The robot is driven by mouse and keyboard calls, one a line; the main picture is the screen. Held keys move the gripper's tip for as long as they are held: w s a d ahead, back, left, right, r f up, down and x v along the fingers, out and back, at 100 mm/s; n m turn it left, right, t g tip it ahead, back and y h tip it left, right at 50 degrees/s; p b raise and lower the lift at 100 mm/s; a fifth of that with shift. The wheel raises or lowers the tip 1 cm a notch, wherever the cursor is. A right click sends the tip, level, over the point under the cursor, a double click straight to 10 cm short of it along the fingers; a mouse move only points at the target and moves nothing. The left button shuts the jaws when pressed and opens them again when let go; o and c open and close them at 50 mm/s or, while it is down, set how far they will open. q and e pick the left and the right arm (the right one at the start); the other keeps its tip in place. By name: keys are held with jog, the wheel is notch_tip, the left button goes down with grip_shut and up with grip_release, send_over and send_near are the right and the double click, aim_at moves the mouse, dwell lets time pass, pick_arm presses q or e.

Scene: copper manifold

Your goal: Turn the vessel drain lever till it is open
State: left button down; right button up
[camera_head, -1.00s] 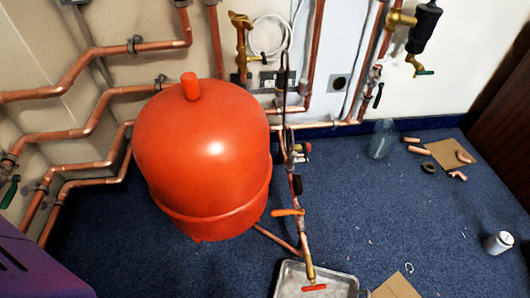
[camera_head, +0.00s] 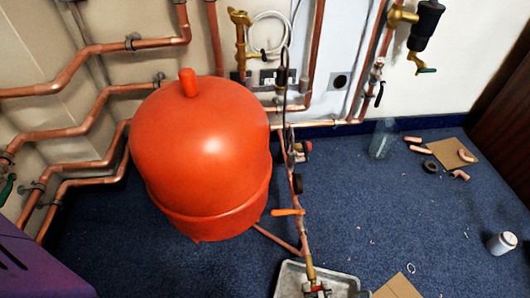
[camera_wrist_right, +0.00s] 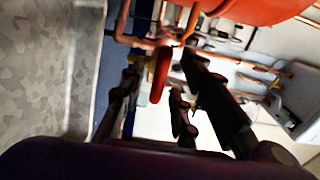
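The red drain lever (camera_head: 322,286) sits on the brass valve (camera_head: 311,272) at the lower end of the copper pipe, under the orange vessel (camera_head: 205,150) and over the grey tray. My right gripper (camera_head: 318,293) just shows at the bottom edge of the head view and partly covers the lever. In the right wrist view the red lever (camera_wrist_right: 160,75) lies between the dark fingers of my right gripper (camera_wrist_right: 158,70), which stand apart. Contact cannot be told. My left gripper is not in view.
An orange lever (camera_head: 288,212) sits higher on the same pipe. The grey tray (camera_head: 345,280) and a cardboard piece (camera_head: 397,287) lie on the blue carpet. A clear bottle (camera_head: 382,138), copper fittings and a white can (camera_head: 499,243) lie right. The carpet between is mostly free.

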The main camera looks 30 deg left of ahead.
grip_shut()
jog(key=shift+n, duration=0.3)
jog(key=n, duration=1.7)
jog(key=shift+n, duration=0.3)
dwell(0.4)
grip_release()
